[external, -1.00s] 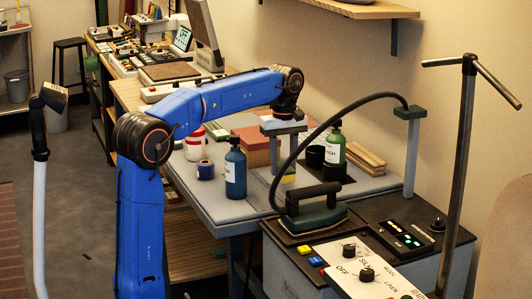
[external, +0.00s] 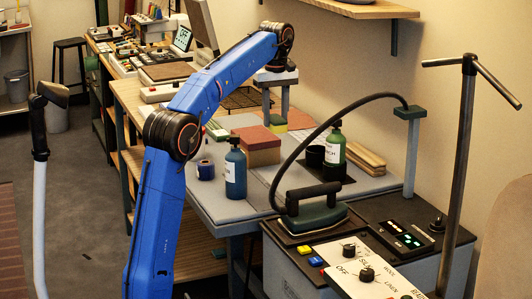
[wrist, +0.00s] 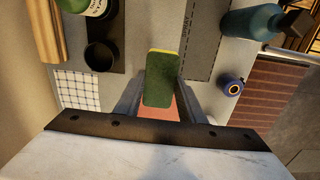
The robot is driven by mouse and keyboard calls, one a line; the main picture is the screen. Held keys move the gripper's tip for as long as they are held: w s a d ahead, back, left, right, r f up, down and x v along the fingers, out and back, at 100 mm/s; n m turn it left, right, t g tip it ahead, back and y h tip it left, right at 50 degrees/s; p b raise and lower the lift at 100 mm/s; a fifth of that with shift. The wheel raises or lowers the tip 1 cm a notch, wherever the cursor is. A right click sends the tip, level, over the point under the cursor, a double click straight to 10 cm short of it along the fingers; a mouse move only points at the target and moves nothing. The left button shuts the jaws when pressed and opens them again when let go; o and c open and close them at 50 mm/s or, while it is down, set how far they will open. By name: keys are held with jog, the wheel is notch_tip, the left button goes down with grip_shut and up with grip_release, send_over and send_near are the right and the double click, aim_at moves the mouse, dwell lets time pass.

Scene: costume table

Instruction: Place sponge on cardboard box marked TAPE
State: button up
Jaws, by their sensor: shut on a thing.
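My gripper (external: 276,106) is shut on the sponge (external: 277,123), which is yellow with a green side. It holds the sponge up between its fingers, past the far side of the reddish-brown box (external: 257,150) in the external view. In the wrist view the sponge (wrist: 163,82) shows its dark green face, with a thin yellow edge, between the fingers. A pinkish surface shows below the sponge there; I cannot tell whether it is the box. No TAPE lettering is legible on the box.
On the grey table stand a blue bottle (external: 235,170), a green bottle (external: 335,145), a blue roll (external: 205,169) and wooden strips (external: 365,158). An iron (external: 315,215) with an arched hose stands in front. A checked cloth (wrist: 77,90) shows in the wrist view.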

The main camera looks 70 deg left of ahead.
notch_tip(320, 180, up, 2)
send_over(255, 134)
jog(key=shift+d+f, duration=0.15)
jog(key=shift+f, duration=3.8)
jog(key=o, duration=1)
jog(key=shift+f, duration=0.1)
notch_tip(255, 134, up, 8)
jog(key=shift+f, duration=0.1)
